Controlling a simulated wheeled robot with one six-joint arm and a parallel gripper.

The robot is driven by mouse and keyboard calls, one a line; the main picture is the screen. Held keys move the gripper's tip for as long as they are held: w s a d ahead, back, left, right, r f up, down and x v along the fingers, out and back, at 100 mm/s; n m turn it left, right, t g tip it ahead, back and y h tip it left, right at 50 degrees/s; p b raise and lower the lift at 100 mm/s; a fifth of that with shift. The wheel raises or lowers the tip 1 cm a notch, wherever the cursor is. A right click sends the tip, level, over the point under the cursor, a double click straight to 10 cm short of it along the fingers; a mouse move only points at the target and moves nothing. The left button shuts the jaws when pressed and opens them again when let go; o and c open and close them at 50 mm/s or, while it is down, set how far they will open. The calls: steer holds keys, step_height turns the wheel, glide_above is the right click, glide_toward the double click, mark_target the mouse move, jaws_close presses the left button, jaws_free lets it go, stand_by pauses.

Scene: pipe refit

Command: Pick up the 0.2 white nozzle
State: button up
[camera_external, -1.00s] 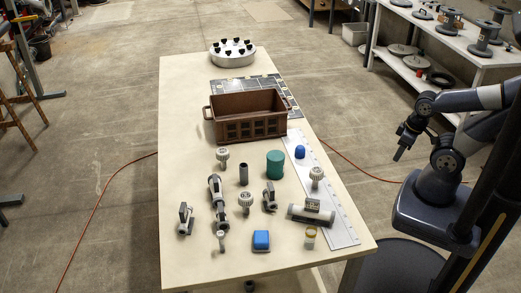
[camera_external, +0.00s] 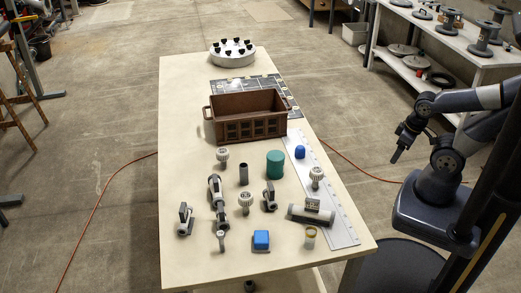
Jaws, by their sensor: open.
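Several pale, white-topped nozzle-like parts stand on the table: one (camera_external: 222,154) in front of the brown crate, one (camera_external: 246,199) near the middle, one (camera_external: 317,173) at the right on the metal strip, and a smaller one (camera_external: 221,236) near the front. Their markings are too small to read, so I cannot tell which is the 0.2 nozzle. My gripper (camera_external: 396,157) is open and empty, pointing down to the right of the table, well apart from all the parts. Its finger gap is too small to make out clearly.
A brown crate (camera_external: 248,129) stands mid-table, with a dark gridded mat (camera_external: 226,87) behind it. A teal cylinder (camera_external: 275,164), a blue block (camera_external: 261,239), a grey pipe with a label (camera_external: 311,216) and valves crowd the front half. The table's left side (camera_external: 182,130) is clear.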

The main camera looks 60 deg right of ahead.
steer(key=w+d+f+t+h+b, duration=0.1)
steer(key=w+d+f+t+b, duration=0.15)
steer(key=w, duration=0.35)
steer(key=n+t+y+b, duration=0.5)
steer(key=n+t+y, duration=0.15)
steer(key=y, duration=0.25)
glide_toward(313, 174)
steer(key=d+f, duration=0.1)
steer(key=d, duration=0.1)
steer(key=shift+n+g, duration=0.25)
steer(key=shift+g, duration=0.15)
steer(key=x, duration=0.2)
steer(key=b+x, duration=0.1)
steer(key=x, duration=0.2)
steer(key=shift+w+d+f, duration=0.1)
steer(key=shift+w, duration=0.35)
steer(key=shift+a+r+x, duration=0.1)
steer(key=shift+x, duration=1.25)
steer(key=shift+a+r+x, duration=0.15)
steer(key=shift+x, duration=1.15)
steer(key=shift+c, duration=0.4)
steer(key=c, duration=1)
